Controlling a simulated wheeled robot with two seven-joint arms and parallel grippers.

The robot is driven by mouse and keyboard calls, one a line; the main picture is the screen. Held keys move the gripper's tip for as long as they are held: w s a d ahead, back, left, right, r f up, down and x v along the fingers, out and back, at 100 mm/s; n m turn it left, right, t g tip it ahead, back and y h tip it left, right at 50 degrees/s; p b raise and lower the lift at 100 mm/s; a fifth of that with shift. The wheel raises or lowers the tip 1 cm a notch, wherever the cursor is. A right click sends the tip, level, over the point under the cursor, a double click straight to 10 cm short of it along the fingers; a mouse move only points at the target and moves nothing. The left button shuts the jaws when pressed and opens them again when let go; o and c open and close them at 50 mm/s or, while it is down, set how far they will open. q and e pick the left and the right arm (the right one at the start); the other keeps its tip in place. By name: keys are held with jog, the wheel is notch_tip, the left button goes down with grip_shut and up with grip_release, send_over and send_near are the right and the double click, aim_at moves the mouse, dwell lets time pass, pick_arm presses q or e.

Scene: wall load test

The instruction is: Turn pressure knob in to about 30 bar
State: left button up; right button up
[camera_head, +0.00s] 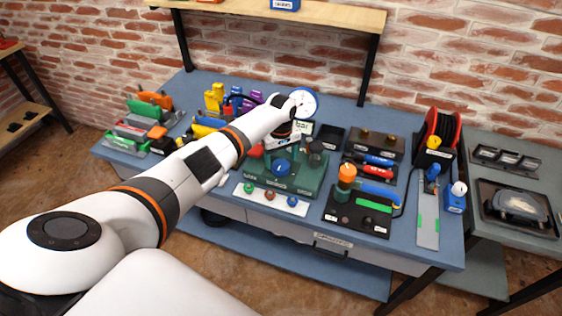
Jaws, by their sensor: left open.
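The green test unit (304,187) stands on the blue workbench, with a blue knob (281,168) on its front. A round pressure gauge (304,101) with a white face and blue rim stands behind it, beside a small "bar" display (302,128). The gauge reading is too small to tell. My left arm reaches in from the left, and my left gripper (284,143) is just above and behind the blue knob, apparently apart from it. The gripper is open; its fingers are small and partly hidden. My right gripper is out of view.
A white strip with several coloured knobs (271,198) lies in front of the unit. A black panel (358,216) with an orange-topped part is to the right. Coloured tools (140,125) fill the left side. A red cable reel (440,131) stands at the right.

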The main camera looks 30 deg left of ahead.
aim_at(281, 168)
pick_arm(q)
jog(key=shift+f, duration=1.35)
jog(key=shift+c, duration=0.5)
jog(key=c, duration=0.9)
jog(key=shift+o, duration=0.2)
jog(key=shift+m, duration=0.3)
